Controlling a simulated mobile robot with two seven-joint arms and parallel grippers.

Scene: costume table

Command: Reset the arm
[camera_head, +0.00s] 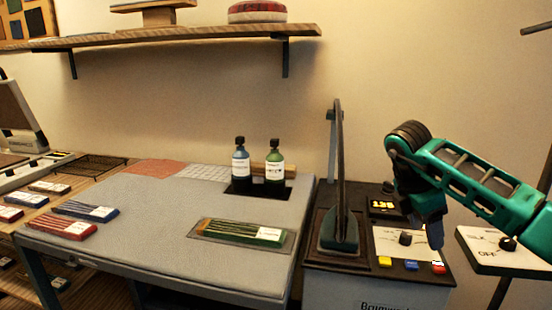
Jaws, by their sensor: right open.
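My right arm, green and black, comes in from the right edge. Its gripper (437,238) points down over the front right of the control panel (400,243), close to the red button (439,267). The fingers are open and nothing shows between them. I cannot tell whether a fingertip touches the panel. A yellow button (385,262) and a blue button (412,265) sit to the left of the red one. My left gripper is not in view.
An iron (341,232) stands on the station left of the panel. Two bottles, blue (240,163) and green (274,165), stand in a table cutout. A green packet (240,231) lies on the grey table (160,220). A panel marked OFF (490,254) is at right.

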